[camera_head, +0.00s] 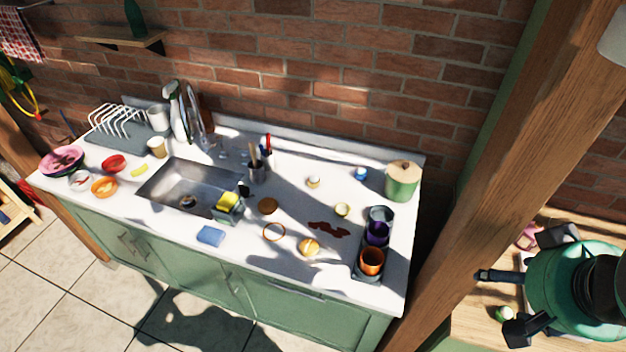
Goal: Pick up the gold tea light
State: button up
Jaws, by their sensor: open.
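Several small round things stand on the white counter (290,215). A pale yellow one (342,210) sits right of the middle, and a white one with a gold-brown lower edge (313,182) sits farther back. Either could be the gold tea light; they are too small to tell. A blue one (361,173) stands near the back right. My gripper (501,304), with dark fingers under a green body, is at the lower right, away from the counter. It is open, and I see nothing held in it.
Dark, purple and orange cups (372,262) stand in a row at the counter's right edge, with a green lidded pot (402,182) behind. An orange-topped round thing (309,247) lies in front. The sink (180,190) is at left. A wooden post (500,150) rises between counter and gripper.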

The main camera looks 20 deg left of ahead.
jog(key=shift+c, duration=1)
jog(key=s+a+f+n+g+h+b, duration=0.1)
jog(key=s+a+f+n+g+b, duration=0.15)
jog(key=a+f+g, duration=0.65)
jog(key=w+a+m+p, duration=0.1)
jog(key=w+a+p, duration=0.1)
jog(key=w+a, duration=0.6)
jog(key=w+a+m+t+p, duration=0.1)
jog(key=w+a+p, duration=0.15)
jog(key=w, duration=0.95)
jog(key=w+a+m+p, duration=0.1)
jog(key=w+a+p, duration=0.1)
jog(key=w+a, duration=0.6)
jog(key=w+a+f+m+t+p, duration=0.1)
jog(key=w+a+f+p, duration=0.2)
jog(key=w+a+f, duration=0.4)
jog(key=w+a+f+m+t+y+p, duration=0.1)
jog(key=w+a+f+p, duration=0.2)
jog(key=w+a+f, duration=0.4)
jog(key=w+a, duration=0.8)
jog(key=shift+f, duration=0.15)
